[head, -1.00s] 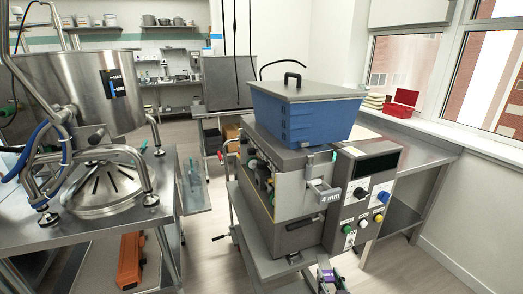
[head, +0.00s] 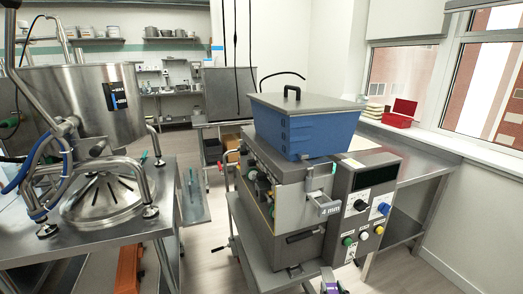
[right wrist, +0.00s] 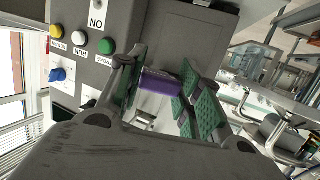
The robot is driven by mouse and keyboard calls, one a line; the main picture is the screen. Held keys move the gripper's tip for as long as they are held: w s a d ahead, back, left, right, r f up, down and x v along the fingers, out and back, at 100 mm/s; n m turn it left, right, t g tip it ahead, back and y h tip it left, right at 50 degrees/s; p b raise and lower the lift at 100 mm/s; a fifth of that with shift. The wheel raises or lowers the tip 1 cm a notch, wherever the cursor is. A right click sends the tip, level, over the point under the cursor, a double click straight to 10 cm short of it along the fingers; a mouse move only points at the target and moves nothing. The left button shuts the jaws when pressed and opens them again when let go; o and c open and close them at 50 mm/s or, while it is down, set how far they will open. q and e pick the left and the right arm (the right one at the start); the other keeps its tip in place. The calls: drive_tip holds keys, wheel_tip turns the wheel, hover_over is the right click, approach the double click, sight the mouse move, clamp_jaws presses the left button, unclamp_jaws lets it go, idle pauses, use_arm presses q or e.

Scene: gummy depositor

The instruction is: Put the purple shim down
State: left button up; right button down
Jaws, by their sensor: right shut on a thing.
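The purple shim (right wrist: 160,82) is between the green-padded fingers of my right gripper (right wrist: 163,92) in the right wrist view. The gripper is shut on it, in front of the grey face of the depositor. In the head view my right gripper (head: 331,284) shows only at the bottom edge, with a bit of purple, below the depositor's front; the picture's edge cuts off the rest. My left gripper is not in view.
The depositor (head: 302,208) carries a blue lidded hopper (head: 300,132), a grey "4 mm" block (head: 328,205) and a button panel (head: 372,210). A steel table (head: 130,222) stands left. A red box (head: 400,113) is by the window.

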drive_tip(key=shift+r, duration=0.15)
idle(0.3)
drive_tip(key=a+r+n+g+y, duration=0.1)
drive_tip(key=a+r+n+y, duration=0.3)
drive_tip(key=a+r, duration=0.3)
drive_tip(key=s+a+r+n+g+y, duration=0.1)
drive_tip(key=a+r+n+y, duration=0.3)
drive_tip(key=a+r, duration=0.4)
drive_tip(key=shift+r+g+y, duration=0.8)
drive_tip(key=shift+r+y, duration=0.1)
drive_tip(key=shift+r, duration=2.35)
